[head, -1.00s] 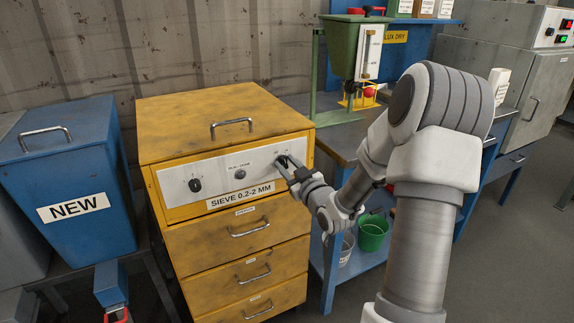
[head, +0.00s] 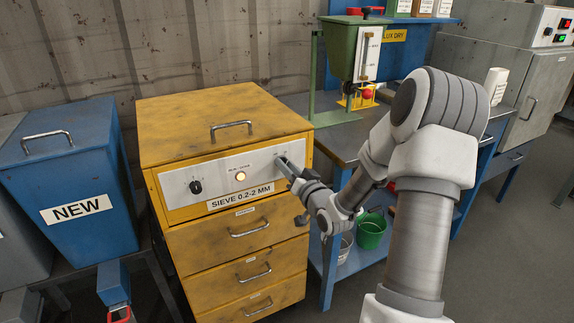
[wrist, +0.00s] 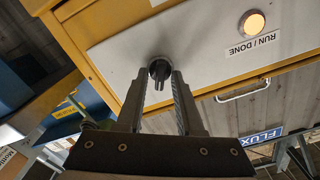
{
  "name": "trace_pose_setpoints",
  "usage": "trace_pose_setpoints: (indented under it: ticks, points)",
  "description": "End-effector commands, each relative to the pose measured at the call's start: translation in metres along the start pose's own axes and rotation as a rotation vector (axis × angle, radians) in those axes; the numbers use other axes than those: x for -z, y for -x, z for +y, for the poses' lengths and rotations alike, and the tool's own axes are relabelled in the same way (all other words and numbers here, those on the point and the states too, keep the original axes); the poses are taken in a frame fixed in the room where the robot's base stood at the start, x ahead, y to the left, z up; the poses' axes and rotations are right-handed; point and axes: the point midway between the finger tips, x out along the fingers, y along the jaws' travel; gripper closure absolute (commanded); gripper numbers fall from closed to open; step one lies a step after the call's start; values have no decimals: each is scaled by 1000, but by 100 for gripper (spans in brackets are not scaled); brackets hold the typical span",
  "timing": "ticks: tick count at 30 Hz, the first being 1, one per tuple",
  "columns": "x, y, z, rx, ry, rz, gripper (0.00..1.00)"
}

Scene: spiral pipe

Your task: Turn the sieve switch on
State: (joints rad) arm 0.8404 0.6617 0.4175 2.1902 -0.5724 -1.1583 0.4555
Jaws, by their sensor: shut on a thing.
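The yellow sieve cabinet (head: 225,125), labelled SIEVE 0.2-2 MM, has a pale front panel (head: 215,179). My gripper (head: 286,167) is at the panel's right end, and its fingers hide the switch there. In the wrist view, the dark round switch (wrist: 160,68) sits between the tips of my gripper (wrist: 160,90), which is shut on its grip. The RUN / DONE lamp (head: 240,176) glows warm yellow; it also shows lit in the wrist view (wrist: 254,23). Another black knob (head: 195,187) is at the panel's left end, apart from my gripper.
Drawers (head: 250,230) with metal handles lie under the panel. A blue bin marked NEW (head: 75,170) stands left. A blue workbench (head: 345,140) with a green hopper (head: 345,45) stands right, with a green bucket (head: 371,232) on its lower shelf.

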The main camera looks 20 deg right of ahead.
Motion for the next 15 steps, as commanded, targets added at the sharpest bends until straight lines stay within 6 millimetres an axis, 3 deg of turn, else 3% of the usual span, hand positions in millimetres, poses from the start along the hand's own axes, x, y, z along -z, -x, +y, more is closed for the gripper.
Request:
trace_pose_setpoints:
  ticks: [15]
  points:
    - [-1,1,1,-1,-47,-2,100]
